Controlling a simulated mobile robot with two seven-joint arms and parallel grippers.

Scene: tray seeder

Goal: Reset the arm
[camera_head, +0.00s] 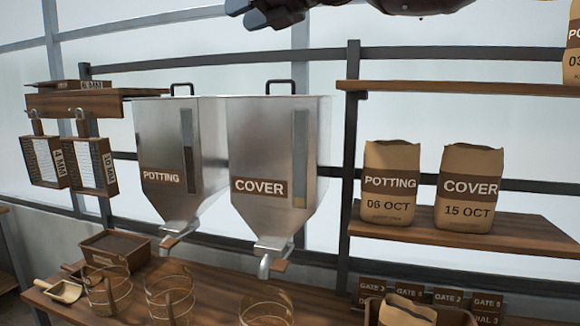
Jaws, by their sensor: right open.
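My right gripper (252,14) shows at the top edge in the head view, with its arm running off to the upper right. It is dark, open, and nothing shows in it. Part of it is cut off by the picture's edge. It is above the two steel hoppers in the picture and appears clear of them. My left gripper is not in view.
The POTTING hopper (160,140) and COVER hopper (263,140) stand over a wooden bench (215,296) with several clear containers and a scoop (66,291). Paper bags stand on the right shelf (480,229). An upper shelf (450,87) is at right.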

